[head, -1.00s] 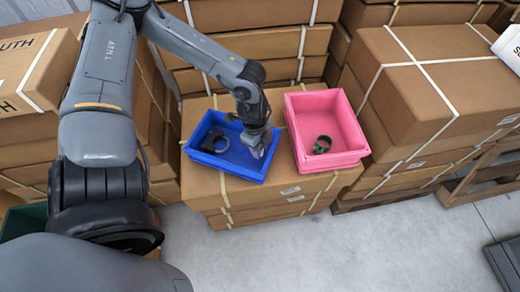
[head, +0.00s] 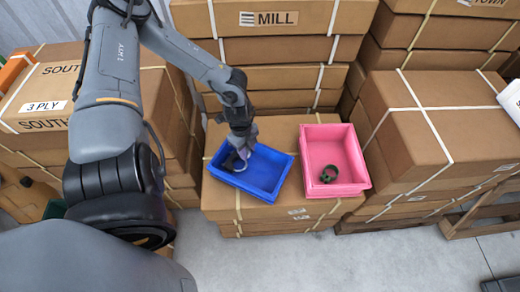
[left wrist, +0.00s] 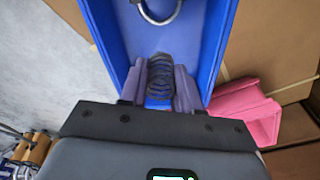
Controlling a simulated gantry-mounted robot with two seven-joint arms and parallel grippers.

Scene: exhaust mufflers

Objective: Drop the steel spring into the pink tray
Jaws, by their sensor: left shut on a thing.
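The blue tray (head: 262,190) stands on a stack of boxes, left of the pink tray (head: 358,165). My left gripper (head: 242,150) points down into the blue tray. In the left wrist view (left wrist: 160,90) its fingers are shut on a dark, ribbed coil, which looks like the steel spring (left wrist: 160,72). In the head view the gripper hides the coil. A ring-like metal clamp (head: 234,163) lies in the blue tray by the fingers; it also shows at the top of the left wrist view (left wrist: 158,14). My right gripper is not in view.
A dark green-grey ring part (head: 327,174) lies in the front left of the pink tray. Box stacks (head: 440,130) rise behind and on both sides. A narrow gap separates the trays. Bare floor (head: 330,260) lies in front.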

